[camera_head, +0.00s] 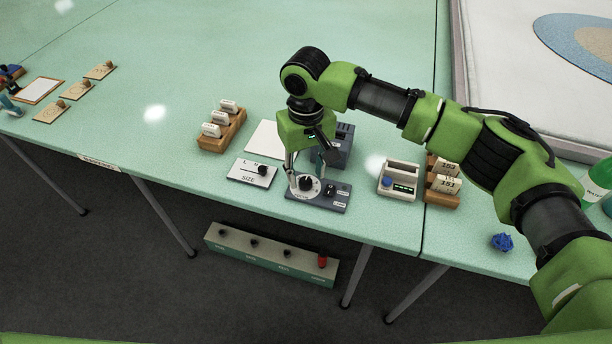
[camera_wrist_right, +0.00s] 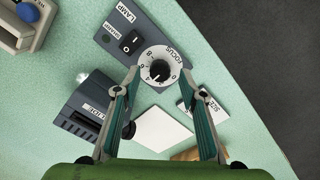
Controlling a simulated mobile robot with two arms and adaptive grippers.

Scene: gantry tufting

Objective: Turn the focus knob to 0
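The focus knob (camera_head: 306,183) is a black knob on a white round dial, on a dark panel (camera_head: 331,204) near the table's front edge. The right wrist view shows the knob (camera_wrist_right: 159,71) with FOCUS lettering and small marks around it. A light pointer line shows on the knob, but I cannot tell surely which mark it points to. My right gripper (camera_head: 305,176) is above the dial, pointing down. In the right wrist view its fingers (camera_wrist_right: 160,74) are apart, one on each side of the knob, with gaps visible. My left gripper is not in view.
The panel also carries a lamp switch (camera_wrist_right: 131,42). A dark slide device (camera_head: 342,146) and a white card (camera_head: 267,139) lie behind. A white box with a blue button (camera_head: 399,180) stands right.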

